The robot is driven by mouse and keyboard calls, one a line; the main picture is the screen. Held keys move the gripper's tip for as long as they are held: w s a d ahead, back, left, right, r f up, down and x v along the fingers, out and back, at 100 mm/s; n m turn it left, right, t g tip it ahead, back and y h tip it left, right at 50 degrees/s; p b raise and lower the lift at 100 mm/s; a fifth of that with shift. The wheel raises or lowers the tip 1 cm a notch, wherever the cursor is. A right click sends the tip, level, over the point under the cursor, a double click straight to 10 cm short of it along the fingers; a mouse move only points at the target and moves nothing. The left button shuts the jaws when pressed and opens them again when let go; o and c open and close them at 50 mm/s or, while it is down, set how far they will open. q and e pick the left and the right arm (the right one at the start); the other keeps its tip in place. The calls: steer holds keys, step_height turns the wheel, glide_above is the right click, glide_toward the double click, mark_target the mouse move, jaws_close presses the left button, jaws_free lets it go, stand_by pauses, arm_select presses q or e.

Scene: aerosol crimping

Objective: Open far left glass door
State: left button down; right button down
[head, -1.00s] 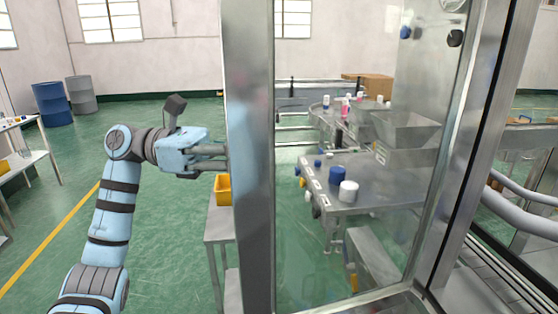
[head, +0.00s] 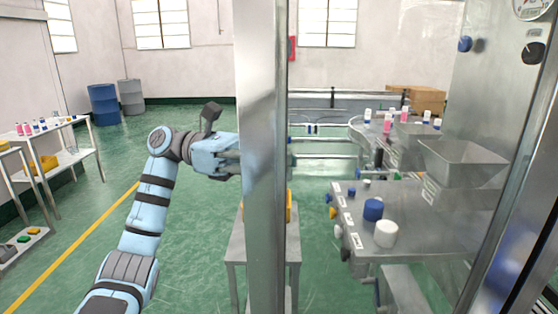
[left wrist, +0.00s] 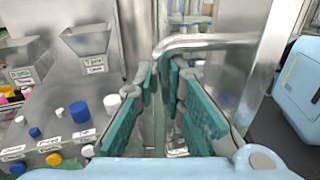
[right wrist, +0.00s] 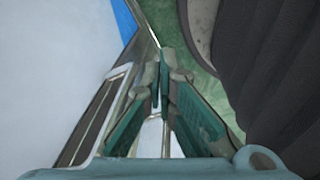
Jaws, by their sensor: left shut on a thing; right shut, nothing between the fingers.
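The glass door's tall metal frame post (head: 262,110) stands upright near the middle of the head view, and its clear pane (head: 320,265) extends to the right of it. My left gripper (head: 236,158) reaches the post's left side from the left; the post hides its fingertips. In the left wrist view, my left gripper (left wrist: 162,75) is closed at a bent metal handle (left wrist: 210,41); the exact contact is partly hidden by the fingers. My right gripper (right wrist: 163,75) shows only in the right wrist view, shut and empty.
Behind the glass are a metal worktable with a blue cap (head: 373,209), a white cap (head: 386,233) and a hopper (head: 462,162). A small table (head: 236,250) stands behind the post. Bottle shelves (head: 88,128) and barrels stand at the left. Green floor between is open.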

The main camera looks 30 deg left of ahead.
arm_select(q)
steer(key=c, duration=1.7)
jaws_free()
steer(key=shift+w+f, duration=0.1)
steer(key=shift+w, duration=0.1)
steer(key=shift+o, duration=0.2)
steer(key=s+a, duration=0.1)
steer(key=a, duration=1.1)
steer(key=shift+s, duration=0.3)
steer(key=shift+d, duration=0.1)
